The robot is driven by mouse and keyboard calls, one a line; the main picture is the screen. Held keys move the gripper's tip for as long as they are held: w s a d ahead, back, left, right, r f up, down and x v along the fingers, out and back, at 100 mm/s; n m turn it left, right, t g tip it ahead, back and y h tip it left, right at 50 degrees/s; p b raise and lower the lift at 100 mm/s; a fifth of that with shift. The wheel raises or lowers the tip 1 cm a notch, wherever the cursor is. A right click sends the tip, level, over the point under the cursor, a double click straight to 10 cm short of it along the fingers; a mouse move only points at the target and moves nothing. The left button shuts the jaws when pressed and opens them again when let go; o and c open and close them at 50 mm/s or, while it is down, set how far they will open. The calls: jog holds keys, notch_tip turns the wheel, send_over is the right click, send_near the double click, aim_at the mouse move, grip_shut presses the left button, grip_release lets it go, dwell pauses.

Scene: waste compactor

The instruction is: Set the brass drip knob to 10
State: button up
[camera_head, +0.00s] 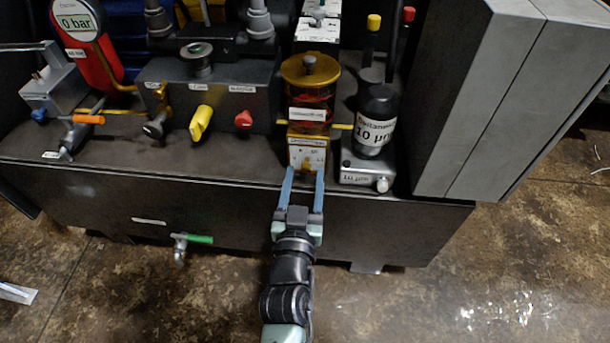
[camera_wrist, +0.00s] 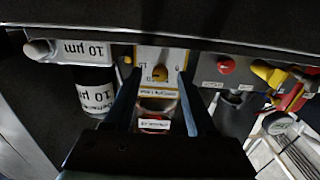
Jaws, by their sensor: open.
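The brass drip knob (camera_wrist: 160,73) is a small round knob on a white dial plate (camera_wrist: 150,55), seen upside down in the wrist view. Its setting and the dial figures are too small to read. In the head view the plate (camera_head: 307,150) sits on the front of the unit under an amber, brass-lidded reservoir (camera_head: 310,85); the knob is not clear there. My gripper (camera_head: 304,175) has its two blue fingers apart, in front of the plate. In the wrist view my gripper (camera_wrist: 160,85) shows a finger on each side of the knob, with nothing held.
A black filter labelled 10 µm (camera_head: 375,125) stands close on the right. A red knob (camera_head: 243,120) and a yellow handle (camera_head: 201,122) are on the valve block to the left. A green-handled tap (camera_head: 195,239) sticks out of the tank front. The floor in front is open.

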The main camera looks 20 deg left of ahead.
jog(key=shift+w+a, duration=0.2)
jog(key=shift+w, duration=0.5)
jog(key=shift+c, duration=0.3)
grip_shut()
